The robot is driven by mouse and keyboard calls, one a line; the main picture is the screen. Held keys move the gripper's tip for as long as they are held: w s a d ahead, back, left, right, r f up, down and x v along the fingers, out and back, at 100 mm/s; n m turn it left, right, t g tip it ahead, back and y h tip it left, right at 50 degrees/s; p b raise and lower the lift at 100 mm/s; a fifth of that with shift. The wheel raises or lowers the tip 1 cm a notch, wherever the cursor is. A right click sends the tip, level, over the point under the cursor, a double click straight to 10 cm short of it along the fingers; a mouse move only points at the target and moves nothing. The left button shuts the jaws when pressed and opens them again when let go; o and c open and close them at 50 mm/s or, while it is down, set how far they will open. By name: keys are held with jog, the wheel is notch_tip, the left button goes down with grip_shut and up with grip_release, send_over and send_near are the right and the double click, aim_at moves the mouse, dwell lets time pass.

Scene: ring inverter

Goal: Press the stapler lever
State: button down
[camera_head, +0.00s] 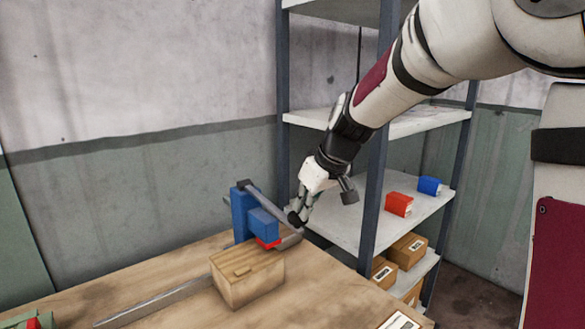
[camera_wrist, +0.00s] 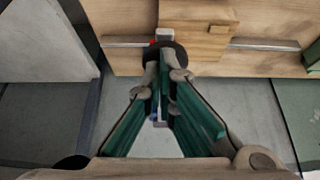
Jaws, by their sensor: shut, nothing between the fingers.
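The stapler (camera_head: 243,217) is a blue upright machine on the wooden table, with a red part (camera_head: 268,243) low on its front. Its grey lever (camera_head: 265,203) slopes down from the top of the machine toward the right, to my gripper. My gripper (camera_head: 297,217) points down at the lever's lower end, with its fingers shut and empty. In the wrist view the closed green-padded fingers (camera_wrist: 164,62) meet over a dark round knob (camera_wrist: 181,55) at the lever end. I cannot tell whether the fingertips touch it. Most of the stapler body is hidden in the wrist view.
A wooden box (camera_head: 248,278) sits just in front of the stapler, on a grey rail (camera_head: 155,303) along the table. A metal shelf (camera_head: 350,212) stands close behind my arm, holding red (camera_head: 398,204) and blue (camera_head: 429,186) items and cardboard boxes (camera_head: 408,248).

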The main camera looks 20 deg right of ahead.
jog(key=shift+s+f, duration=0.2)
jog(key=shift+f, duration=0.25)
jog(key=s+f+p+v, duration=0.1)
jog(key=p+v, duration=0.1)
jog(key=v, duration=1.1)
jog(key=shift+s+d+p, duration=0.3)
jog(key=shift+s+d, duration=0.1)
jog(key=shift+d, duration=0.05)
jog(key=shift+r, duration=0.1)
jog(key=s+a+f+m, duration=0.1)
jog(key=s+f, duration=0.1)
jog(key=s, duration=0.6)
jog(key=s+a+f+m+h, duration=0.1)
jog(key=s+f+m, duration=0.1)
jog(key=s, duration=0.6)
jog(key=s+a+f+m+g+h, duration=0.1)
jog(key=s+f, duration=0.2)
jog(key=s, duration=0.6)
jog(key=shift+a+f+m, duration=0.25)
jog(key=shift+a+m, duration=0.05)
